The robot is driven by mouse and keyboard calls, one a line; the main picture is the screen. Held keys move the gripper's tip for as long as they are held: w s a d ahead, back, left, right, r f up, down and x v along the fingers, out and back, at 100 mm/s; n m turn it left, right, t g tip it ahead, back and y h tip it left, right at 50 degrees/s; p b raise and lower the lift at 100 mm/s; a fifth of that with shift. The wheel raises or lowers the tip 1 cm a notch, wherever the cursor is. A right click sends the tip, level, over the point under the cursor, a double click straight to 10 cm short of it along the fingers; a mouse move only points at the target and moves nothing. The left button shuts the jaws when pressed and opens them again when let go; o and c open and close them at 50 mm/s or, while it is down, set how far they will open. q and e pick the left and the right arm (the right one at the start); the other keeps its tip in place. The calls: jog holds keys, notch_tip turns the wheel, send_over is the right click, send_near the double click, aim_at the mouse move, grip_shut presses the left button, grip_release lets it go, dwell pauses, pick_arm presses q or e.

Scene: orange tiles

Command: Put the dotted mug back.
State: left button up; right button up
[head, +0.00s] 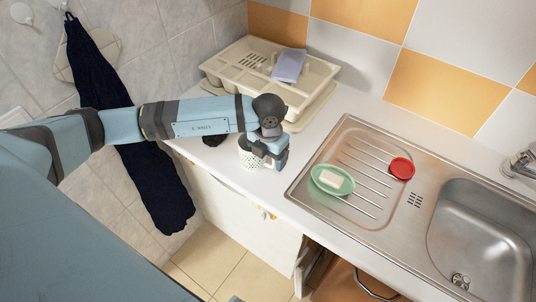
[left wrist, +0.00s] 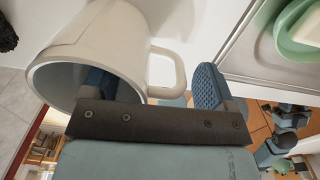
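The dotted mug (head: 250,158), white with green dots, stands on the counter near its front edge, partly hidden by my left gripper (head: 272,158). In the left wrist view the mug (left wrist: 110,40) fills the upper left, its mouth towards the camera, and its dots do not show. My left gripper (left wrist: 155,88) is open there. One finger is inside the mug's mouth and the other is outside, beyond the handle (left wrist: 168,72), with a clear gap to it. Blue and dark parts of mine show small at the right edge; the right gripper cannot be made out clearly.
A cream dish rack (head: 225,72) with a lilac cloth (head: 289,65) stands behind the arm. A dark lump (head: 212,141) lies left of the mug. To the right are a steel sink (head: 485,235), a green soap dish (head: 346,188) and a red round item (head: 401,168). A dark towel (head: 155,185) hangs left.

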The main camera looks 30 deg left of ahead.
pick_arm(q)
jog(key=shift+r, duration=0.1)
jog(key=shift+r, duration=0.25)
notch_tip(320, 180, up, 12)
jog(key=b, duration=0.1)
jog(key=shift+f, duration=0.15)
dwell(0.5)
